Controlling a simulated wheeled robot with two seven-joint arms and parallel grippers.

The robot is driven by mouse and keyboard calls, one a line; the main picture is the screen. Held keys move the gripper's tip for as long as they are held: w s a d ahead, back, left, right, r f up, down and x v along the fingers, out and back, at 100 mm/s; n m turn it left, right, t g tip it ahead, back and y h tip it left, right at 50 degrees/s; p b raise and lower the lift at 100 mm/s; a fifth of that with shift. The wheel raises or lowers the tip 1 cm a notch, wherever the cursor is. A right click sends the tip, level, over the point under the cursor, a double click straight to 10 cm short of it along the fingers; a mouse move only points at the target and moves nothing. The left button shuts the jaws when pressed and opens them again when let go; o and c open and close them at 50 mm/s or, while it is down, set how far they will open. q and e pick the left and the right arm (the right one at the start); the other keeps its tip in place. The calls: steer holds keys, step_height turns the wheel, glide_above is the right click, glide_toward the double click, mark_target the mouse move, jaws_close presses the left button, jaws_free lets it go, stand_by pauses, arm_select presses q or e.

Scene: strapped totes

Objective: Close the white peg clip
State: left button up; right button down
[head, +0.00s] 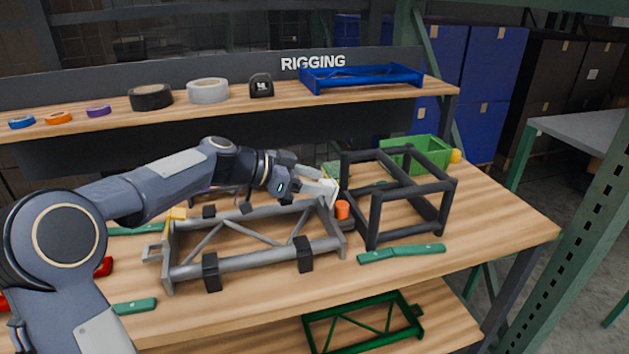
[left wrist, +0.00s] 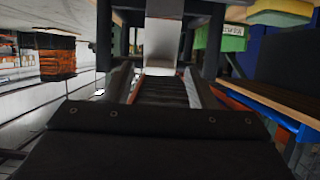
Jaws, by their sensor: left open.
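The white peg clip (head: 329,189) is at the right end of the grey truss frame (head: 255,259), partly hidden by my gripper. My left gripper (head: 312,181) reaches in from the left above the frame, with its tips at the clip. In the left wrist view, a pale upright piece (left wrist: 160,45), which looks like the clip, stands ahead between the two open fingers (left wrist: 163,88). I cannot tell whether the fingers touch it. An orange cap (head: 342,209) sits just right of the clip. My right gripper is not in view.
A dark cube-shaped frame (head: 373,215) stands close right of the clip. A green bin (head: 415,157) is behind it. Tape rolls and a blue truss (head: 361,77) are on the back shelf. The bench's right front is clear.

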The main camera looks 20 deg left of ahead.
mark_target(334, 183)
arm_select(q)
steer(key=c, duration=1)
steer(key=shift+d+r+p, duration=0.1)
steer(key=shift+r+p, duration=0.15)
steer(key=shift+p, duration=0.3)
steer(key=d+g+y+p, duration=0.1)
steer(key=p, duration=0.3)
steer(key=w+d+r+g+y+p, duration=0.1)
steer(key=y+p, duration=0.1)
steer(key=p, duration=0.3)
steer(key=w+d+g+y+p, duration=0.1)
steer(key=y+p, duration=0.1)
steer(key=p, duration=0.3)
steer(key=shift+w+d+r+g, duration=0.1)
steer(key=shift+d+r+g, duration=0.1)
steer(key=shift+r+g, duration=0.1)
steer(key=shift+w+d+f+g+y+p, duration=0.6)
steer(key=shift+y+p, duration=0.65)
steer(key=shift+p, duration=1.15)
steer(key=shift+w+d+f+g+y+p, duration=0.35)
steer(key=shift+d+f+g+y+p, duration=0.55)
steer(key=shift+p, duration=1.55)
steer(key=shift+w+d+f+g+y+p, duration=0.4)
steer(key=shift+g+y+p, duration=0.5)
steer(key=shift+y+p, duration=1.15)
steer(key=shift+h+p, duration=0.35)
steer(key=shift+h, duration=0.05)
steer(key=o, duration=1)
